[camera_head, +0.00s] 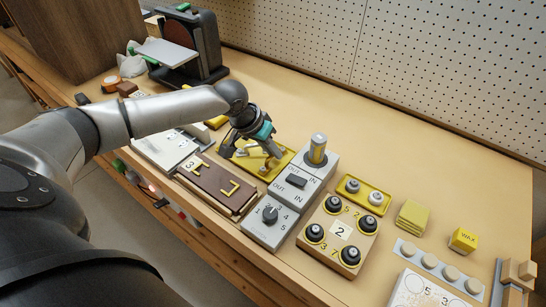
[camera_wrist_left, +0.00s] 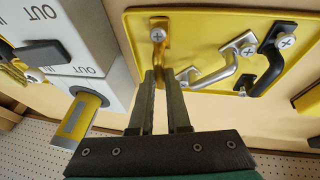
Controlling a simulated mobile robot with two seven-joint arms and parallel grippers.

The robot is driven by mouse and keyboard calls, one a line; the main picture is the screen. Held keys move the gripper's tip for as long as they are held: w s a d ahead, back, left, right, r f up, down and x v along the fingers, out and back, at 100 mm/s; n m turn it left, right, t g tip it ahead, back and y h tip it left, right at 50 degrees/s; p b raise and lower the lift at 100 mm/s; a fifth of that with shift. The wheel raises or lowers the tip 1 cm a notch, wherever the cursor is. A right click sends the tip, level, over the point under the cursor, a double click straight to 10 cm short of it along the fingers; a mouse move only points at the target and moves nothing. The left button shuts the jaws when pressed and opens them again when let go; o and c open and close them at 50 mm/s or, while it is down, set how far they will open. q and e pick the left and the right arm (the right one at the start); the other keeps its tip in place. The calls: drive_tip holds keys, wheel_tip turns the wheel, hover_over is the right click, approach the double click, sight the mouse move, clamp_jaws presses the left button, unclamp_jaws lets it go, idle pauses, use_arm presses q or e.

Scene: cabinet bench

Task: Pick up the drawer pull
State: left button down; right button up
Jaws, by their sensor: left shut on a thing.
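A yellow tray (camera_head: 238,154) lies flat on the bench, and it fills the top of the left wrist view (camera_wrist_left: 200,22). A brass drawer pull (camera_wrist_left: 159,38), a silver pull (camera_wrist_left: 232,52) and a black pull (camera_wrist_left: 268,66) are at the tray, each with a screw head showing. My left gripper (camera_head: 268,149) reaches down over the tray. In the left wrist view its fingers (camera_wrist_left: 161,78) are shut on the brass pull, and they hide part of it. The silver and black pulls are to the right, apart from the fingers. My right gripper is not in view.
A grey IN/OUT switch box (camera_head: 291,182) with an upright cylinder (camera_head: 317,149) stands close right of the tray. A dark brown panel (camera_head: 217,181) lies in front. A sander-like machine (camera_head: 195,45) stands at the back left. The bench behind the tray is clear.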

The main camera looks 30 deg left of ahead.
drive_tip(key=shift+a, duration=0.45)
use_arm(q)
drive_tip(key=shift+r, duration=0.15)
wheel_tip(320, 180, up, 20)
drive_tip(key=p, duration=0.5)
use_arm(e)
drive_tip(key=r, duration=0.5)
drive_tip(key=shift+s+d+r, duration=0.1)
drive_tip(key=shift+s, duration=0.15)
use_arm(q)
drive_tip(key=c, duration=1.5)
unclamp_jaws()
clamp_jaws()
